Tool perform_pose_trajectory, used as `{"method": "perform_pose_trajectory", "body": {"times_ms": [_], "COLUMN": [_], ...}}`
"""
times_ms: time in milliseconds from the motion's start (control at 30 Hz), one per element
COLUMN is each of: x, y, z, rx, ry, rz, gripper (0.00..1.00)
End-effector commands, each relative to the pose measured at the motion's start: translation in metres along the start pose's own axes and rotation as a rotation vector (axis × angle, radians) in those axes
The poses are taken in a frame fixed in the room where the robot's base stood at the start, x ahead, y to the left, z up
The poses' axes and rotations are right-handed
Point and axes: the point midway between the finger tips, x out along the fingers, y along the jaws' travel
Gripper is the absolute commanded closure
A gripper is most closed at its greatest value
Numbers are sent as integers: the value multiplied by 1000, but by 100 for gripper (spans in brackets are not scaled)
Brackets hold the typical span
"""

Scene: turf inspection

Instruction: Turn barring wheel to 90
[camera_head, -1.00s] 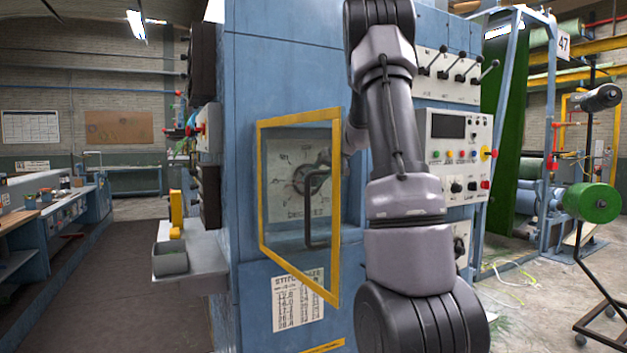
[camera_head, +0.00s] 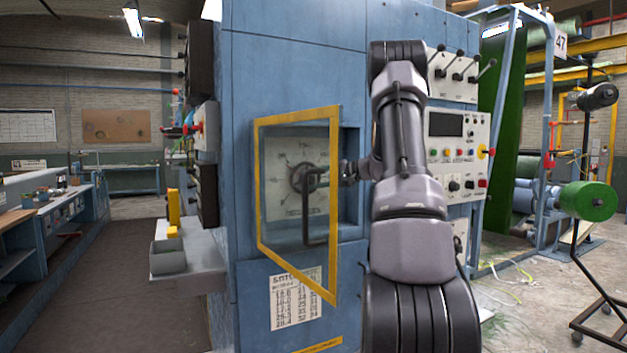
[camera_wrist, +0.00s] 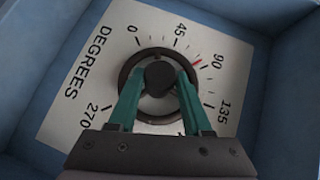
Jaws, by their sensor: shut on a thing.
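The barring wheel (camera_wrist: 126,72) is a dark ring with a dark centre hub (camera_wrist: 158,74) on a white dial plate (camera_wrist: 75,118) marked DEGREES. Readable figures are 0, 45, 90, 135 and 270. A red mark (camera_wrist: 197,62) lies just outside the ring, beside the 90. My gripper (camera_wrist: 159,76) has its teal fingers inside the ring, closed on the wheel's middle. The fingers and palm hide the lower part of the wheel and dial. In the head view the wheel (camera_head: 303,178) shows through the clear pane of a yellow-framed door (camera_head: 262,190).
The door stands open on the blue cabinet (camera_head: 300,70), close to my forearm, with a dark handle (camera_head: 307,225) on it. The dial sits in a blue recess. A control panel (camera_head: 470,125) and levers (camera_head: 458,75) are right of my arm. A grey bin (camera_head: 168,257) is at left.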

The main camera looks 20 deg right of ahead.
Motion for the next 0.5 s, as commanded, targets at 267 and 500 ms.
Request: {"method": "perform_pose_trajectory", "body": {"times_ms": [267, 500], "x": [0, 0], "y": [2, 3], "z": [0, 0], "rx": [80, 101], "ry": [1, -1], "rz": [-77, -98], "gripper": [100, 100]}}
